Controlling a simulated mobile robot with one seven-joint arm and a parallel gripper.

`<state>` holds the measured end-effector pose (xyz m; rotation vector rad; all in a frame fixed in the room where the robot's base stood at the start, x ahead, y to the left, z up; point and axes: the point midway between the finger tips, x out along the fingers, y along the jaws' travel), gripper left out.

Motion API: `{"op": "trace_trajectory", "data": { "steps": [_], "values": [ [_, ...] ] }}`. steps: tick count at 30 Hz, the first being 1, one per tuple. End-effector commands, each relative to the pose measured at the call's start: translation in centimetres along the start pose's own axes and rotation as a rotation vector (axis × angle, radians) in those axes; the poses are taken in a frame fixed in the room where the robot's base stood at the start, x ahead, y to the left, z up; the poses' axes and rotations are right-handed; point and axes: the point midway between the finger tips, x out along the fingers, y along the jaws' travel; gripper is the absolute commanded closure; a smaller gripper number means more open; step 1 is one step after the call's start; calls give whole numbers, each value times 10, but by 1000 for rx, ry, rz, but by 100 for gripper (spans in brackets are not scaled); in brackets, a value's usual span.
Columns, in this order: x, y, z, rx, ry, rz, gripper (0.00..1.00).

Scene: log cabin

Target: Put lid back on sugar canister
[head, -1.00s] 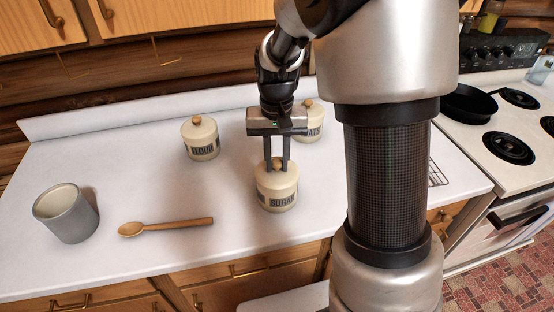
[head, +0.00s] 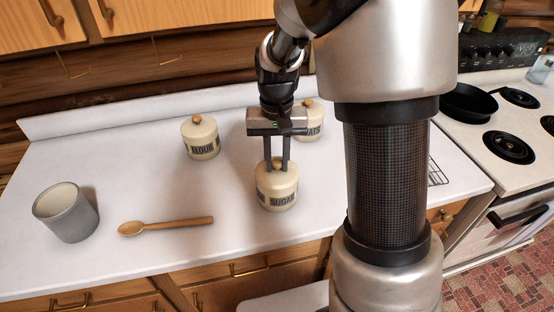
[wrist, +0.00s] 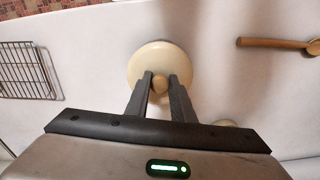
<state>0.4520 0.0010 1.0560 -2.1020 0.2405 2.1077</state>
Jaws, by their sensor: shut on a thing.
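The cream sugar canister (head: 276,194) stands upright on the white counter, its SUGAR label facing the front. Its cream lid (wrist: 145,62) with a round wooden knob (wrist: 159,84) sits on top of the canister in the head view. My gripper (head: 277,168) points down over the canister and is shut on the lid's knob, with one finger on each side. In the wrist view, the lid hides the canister body below it. I cannot tell whether the lid is fully seated.
The FLOUR canister (head: 201,138) and the OATS canister (head: 311,124) stand behind. A grey mug (head: 66,214) and a wooden spoon (head: 165,226) are to the left. A wire rack (wrist: 28,70) lies on the other side, near the stove (head: 505,110). Counter between spoon and canister is clear.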

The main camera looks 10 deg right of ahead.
Motion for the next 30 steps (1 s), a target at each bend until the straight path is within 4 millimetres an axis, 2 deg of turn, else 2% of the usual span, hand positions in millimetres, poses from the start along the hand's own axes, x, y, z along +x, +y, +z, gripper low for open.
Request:
{"op": "trace_trajectory", "data": {
  "steps": [13,14,17,18,23,24,27,30],
  "values": [
    [0,0,0,0,0,0,100],
    [0,0,0,0,0,0,77],
    [0,0,0,0,0,0,60],
    [0,0,0,0,0,0,57],
    [0,0,0,0,0,0,57],
    [0,0,0,0,0,0,55],
    [0,0,0,0,0,0,38],
    [0,0,0,0,0,0,38]
  ]
}}
